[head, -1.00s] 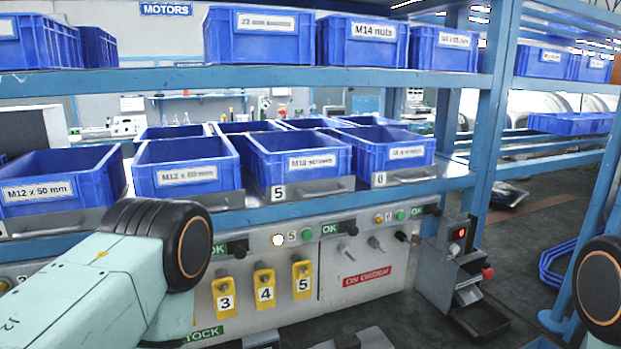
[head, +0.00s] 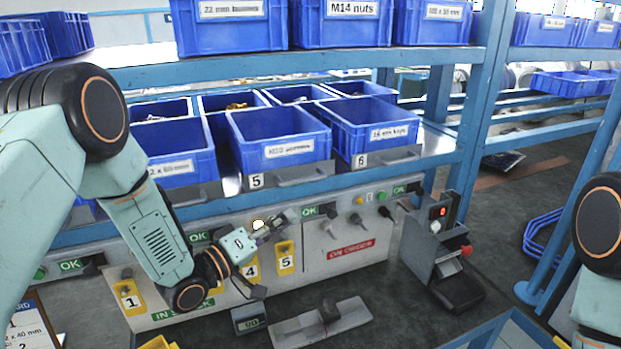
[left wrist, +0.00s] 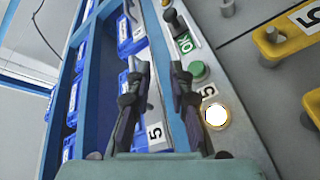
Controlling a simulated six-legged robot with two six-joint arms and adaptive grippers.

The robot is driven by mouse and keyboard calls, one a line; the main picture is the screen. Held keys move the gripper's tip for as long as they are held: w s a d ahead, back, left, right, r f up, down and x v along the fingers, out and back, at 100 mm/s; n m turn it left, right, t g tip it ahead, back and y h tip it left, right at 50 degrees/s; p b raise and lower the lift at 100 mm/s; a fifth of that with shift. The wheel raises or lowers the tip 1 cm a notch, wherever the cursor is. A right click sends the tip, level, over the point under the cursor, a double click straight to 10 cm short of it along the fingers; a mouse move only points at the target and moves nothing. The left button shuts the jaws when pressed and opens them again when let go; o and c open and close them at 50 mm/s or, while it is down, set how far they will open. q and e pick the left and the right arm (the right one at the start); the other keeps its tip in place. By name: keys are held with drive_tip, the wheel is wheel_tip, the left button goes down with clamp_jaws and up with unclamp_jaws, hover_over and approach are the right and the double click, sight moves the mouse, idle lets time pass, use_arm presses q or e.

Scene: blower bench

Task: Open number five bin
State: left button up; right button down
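The number five bin (head: 283,150) is a blue bin on the middle shelf, its white label facing me. Below its front are a white "5" tag (head: 257,181) and a grey front plate with a bar handle (head: 301,174). The "5" tag also shows in the left wrist view (left wrist: 155,133). My left gripper (head: 283,219) is just below that plate, in front of the panel beside a lit white lamp (head: 258,225). In the left wrist view its two fingers (left wrist: 160,66) are apart with nothing between them. My right gripper is out of view.
The number six bin (head: 372,130) stands directly right of bin five. The panel below carries buttons, OK signs and yellow numbered tags (head: 286,258). A grey box with a red knob (head: 446,250) stands to the right. An upper shelf (head: 300,66) runs above the bins.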

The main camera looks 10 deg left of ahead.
sight(305, 180)
use_arm(q)
drive_tip(key=w+d+r, duration=0.1)
drive_tip(key=w+r, duration=0.1)
drive_tip(key=w+d+r+h, duration=0.1)
drive_tip(key=w+r, duration=0.1)
drive_tip(key=w+d+r+h, duration=0.1)
drive_tip(key=w+r, duration=0.1)
drive_tip(key=shift+d+r+p, duration=0.1)
drive_tip(key=shift+d+p, duration=0.15)
drive_tip(key=shift+p, duration=0.15)
drive_tip(key=shift+w, duration=0.4)
drive_tip(key=shift+w+a+r, duration=0.15)
drive_tip(key=shift+d, duration=0.35)
drive_tip(key=shift+c, duration=0.2)
drive_tip(key=shift+d, duration=0.1)
drive_tip(key=shift+c, duration=0.8)
drive_tip(key=shift+w, duration=0.1)
drive_tip(key=shift+c, duration=0.8)
drive_tip(key=shift+a, duration=0.2)
clamp_jaws()
